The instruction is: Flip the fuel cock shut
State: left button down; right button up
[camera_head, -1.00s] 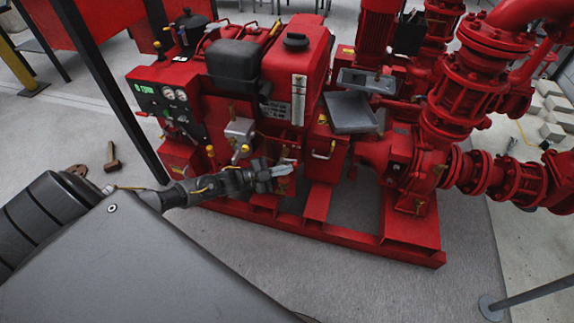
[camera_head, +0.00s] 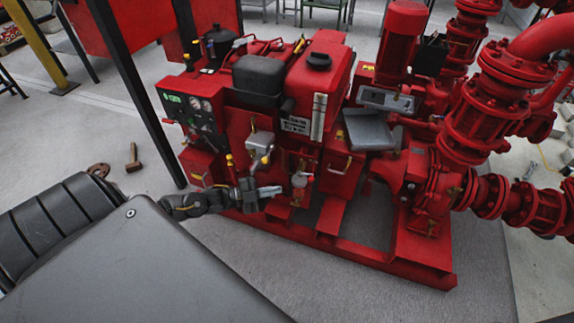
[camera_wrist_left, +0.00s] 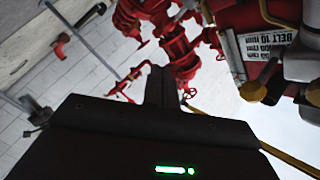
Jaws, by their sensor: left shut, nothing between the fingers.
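A small fitting with a pale bowl and a little red handle (camera_head: 301,180), which looks like the fuel cock, is on the lower front of the red engine. I cannot tell its lever position. My left gripper (camera_head: 270,191) is shut and empty, just left of this fitting in the head view, with a gap showing between them. In the left wrist view my left gripper's dark fingers (camera_wrist_left: 160,88) are together, with nothing held. The cock cannot be made out clearly there. My right gripper is not in view.
The red engine (camera_head: 330,75) stands on a red base frame (camera_head: 390,266). Yellow-knobbed levers (camera_head: 265,160) and a control panel (camera_head: 195,110) lie left of the cock. Red pump pipes (camera_head: 475,120) fill the right. A dark post (camera_head: 158,130) stands at left. Front floor is clear.

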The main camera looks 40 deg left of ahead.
pick_arm(q)
jog(key=shift+v, duration=1.45)
